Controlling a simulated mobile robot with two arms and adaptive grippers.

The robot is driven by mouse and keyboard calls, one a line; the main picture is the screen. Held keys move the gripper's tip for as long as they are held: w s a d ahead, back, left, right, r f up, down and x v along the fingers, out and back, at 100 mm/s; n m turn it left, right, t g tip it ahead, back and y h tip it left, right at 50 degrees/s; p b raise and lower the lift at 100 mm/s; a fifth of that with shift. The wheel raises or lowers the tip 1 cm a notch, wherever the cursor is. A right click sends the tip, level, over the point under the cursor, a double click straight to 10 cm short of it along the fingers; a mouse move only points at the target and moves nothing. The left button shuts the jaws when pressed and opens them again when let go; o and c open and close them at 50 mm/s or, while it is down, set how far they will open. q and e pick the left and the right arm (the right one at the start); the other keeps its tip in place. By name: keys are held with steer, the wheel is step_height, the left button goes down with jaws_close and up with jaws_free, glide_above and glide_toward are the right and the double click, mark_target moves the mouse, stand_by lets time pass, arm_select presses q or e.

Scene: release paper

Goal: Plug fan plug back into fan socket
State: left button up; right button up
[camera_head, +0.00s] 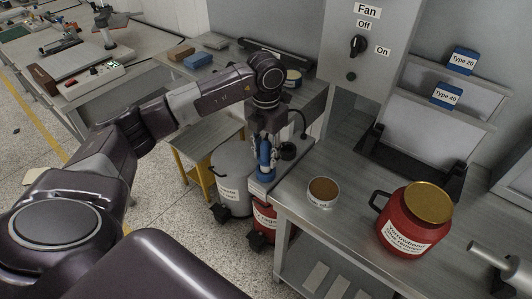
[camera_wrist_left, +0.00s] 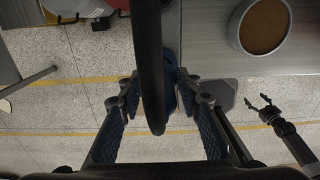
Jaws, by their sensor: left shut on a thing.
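My left gripper (camera_head: 265,160) points down beside the left edge of the grey worktop, its blue pads showing. In the left wrist view its padded fingers (camera_wrist_left: 160,125) close around something mostly hidden behind a thick black cable (camera_wrist_left: 150,65); I take it to be the fan plug. In the head view the black cable (camera_head: 303,122) arches right of the gripper towards a dark round fitting (camera_head: 288,152) on the worktop corner. I cannot tell whether that is the fan socket. My right gripper (camera_wrist_left: 265,108) shows small in the wrist view, over the floor, fingers apart.
The fan panel (camera_head: 342,85) with a black knob (camera_head: 357,45) stands behind. An open round tin (camera_head: 323,192) and a red canister (camera_head: 408,225) stand on the worktop (camera_head: 330,235). A grey drum (camera_head: 232,170) and a red container (camera_head: 264,222) are below the gripper.

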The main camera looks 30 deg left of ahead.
arm_select(q)
steer(key=shift+f+b, duration=0.9)
steer(key=shift+f, duration=0.4)
steer(key=o, duration=1.4)
steer(key=shift+c, duration=0.2)
step_height(320, 180, up, 12)
steer(key=shift+r, duration=0.1)
